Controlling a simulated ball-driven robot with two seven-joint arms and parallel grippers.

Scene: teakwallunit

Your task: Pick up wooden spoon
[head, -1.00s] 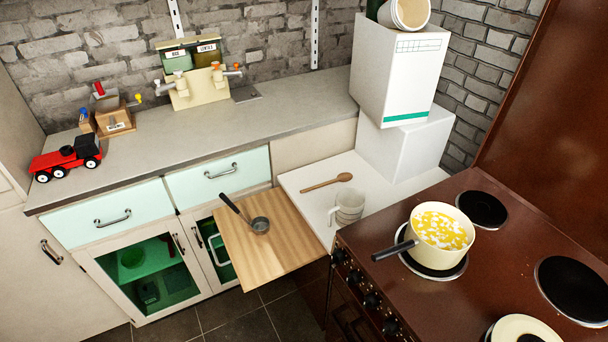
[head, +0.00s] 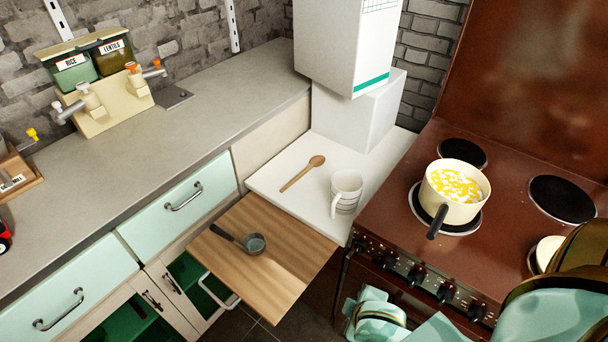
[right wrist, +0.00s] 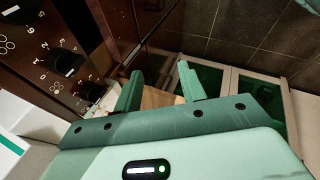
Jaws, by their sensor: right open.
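The wooden spoon (head: 302,173) lies flat on the white counter section between the grey worktop and the stove, its bowl end toward the back right. It touches neither gripper. My right gripper's two fingers (right wrist: 160,88) show in the right wrist view, spread apart with nothing between them. In the head view my right arm comes in at the lower right, in front of the stove, well away from the spoon. The spoon cannot be made out in the right wrist view. My left gripper is not in view.
A striped mug (head: 346,190) stands right of the spoon, and white boxes (head: 354,118) stand behind it. A small dark pan (head: 254,243) rests on the pull-out wooden board (head: 290,250). The stove (head: 400,225) holds a cream pot (head: 455,190) with its handle pointing forward.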

